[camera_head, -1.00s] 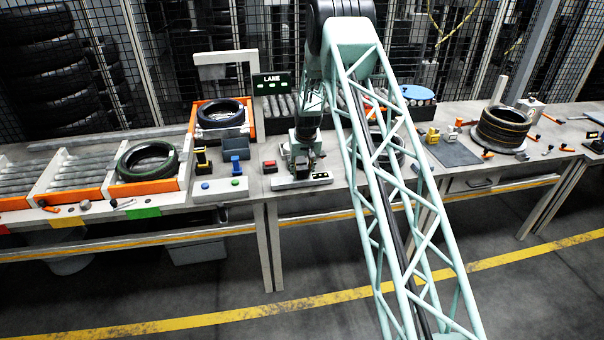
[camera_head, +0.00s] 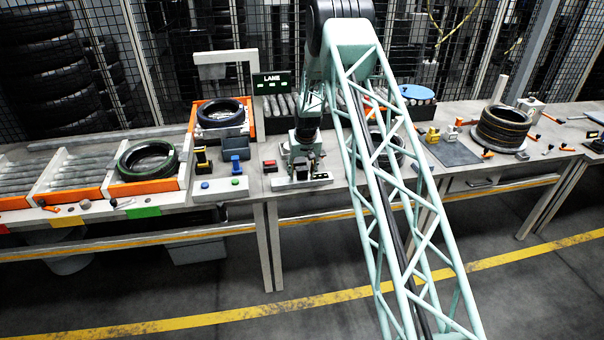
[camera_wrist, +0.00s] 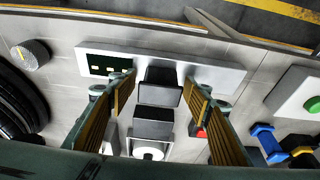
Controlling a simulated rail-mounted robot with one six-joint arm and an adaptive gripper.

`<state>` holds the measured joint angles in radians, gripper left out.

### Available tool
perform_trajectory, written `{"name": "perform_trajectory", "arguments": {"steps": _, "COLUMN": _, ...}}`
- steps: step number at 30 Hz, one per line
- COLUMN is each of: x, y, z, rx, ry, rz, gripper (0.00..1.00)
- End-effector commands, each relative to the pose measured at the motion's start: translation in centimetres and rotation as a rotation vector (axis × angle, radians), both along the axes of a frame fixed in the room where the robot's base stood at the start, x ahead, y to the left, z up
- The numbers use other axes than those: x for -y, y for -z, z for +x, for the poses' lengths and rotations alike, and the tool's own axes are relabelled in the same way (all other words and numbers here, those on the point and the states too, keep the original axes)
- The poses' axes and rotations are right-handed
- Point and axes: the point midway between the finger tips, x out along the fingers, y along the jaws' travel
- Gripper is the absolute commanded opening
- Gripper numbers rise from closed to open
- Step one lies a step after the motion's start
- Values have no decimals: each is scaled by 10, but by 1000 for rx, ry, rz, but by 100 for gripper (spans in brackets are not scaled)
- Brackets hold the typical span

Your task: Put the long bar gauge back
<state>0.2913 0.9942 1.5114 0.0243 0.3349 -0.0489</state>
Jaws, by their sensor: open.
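A pale base plate (camera_head: 302,183) lies near the front edge of the bench, below my gripper (camera_head: 303,168). In the wrist view the plate (camera_wrist: 215,76) carries a dark green panel with pale dots. A black upright piece (camera_wrist: 158,92) stands between my fingers, and a second black block (camera_wrist: 152,124) is just below it in the picture. I take the black piece to be the long bar gauge, but its full length is hidden by the steep view. My gripper (camera_wrist: 158,92) is open, with a finger on each side and visible gaps.
A red block (camera_head: 270,166) is left of the plate. A button box (camera_head: 220,190) and blue stand (camera_head: 236,148) are farther left. Tyres lie on the left bench (camera_head: 147,160) and in an orange-sided bay (camera_head: 220,112). A dark mat (camera_head: 453,151) is to the right.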

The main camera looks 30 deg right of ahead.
Motion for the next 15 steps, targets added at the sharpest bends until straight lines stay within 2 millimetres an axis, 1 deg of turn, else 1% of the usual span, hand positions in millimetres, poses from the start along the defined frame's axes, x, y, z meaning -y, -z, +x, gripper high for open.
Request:
{"name": "perform_trajectory", "arguments": {"steps": 8, "x": 0, "y": -4, "z": 0, "rx": 0, "ry": 0, "rz": 0, "gripper": 45}}
{"name": "perform_trajectory", "arguments": {"steps": 15, "x": -1, "y": -21, "z": -5, "rx": 0, "ry": 0, "rz": 0, "gripper": 45}}
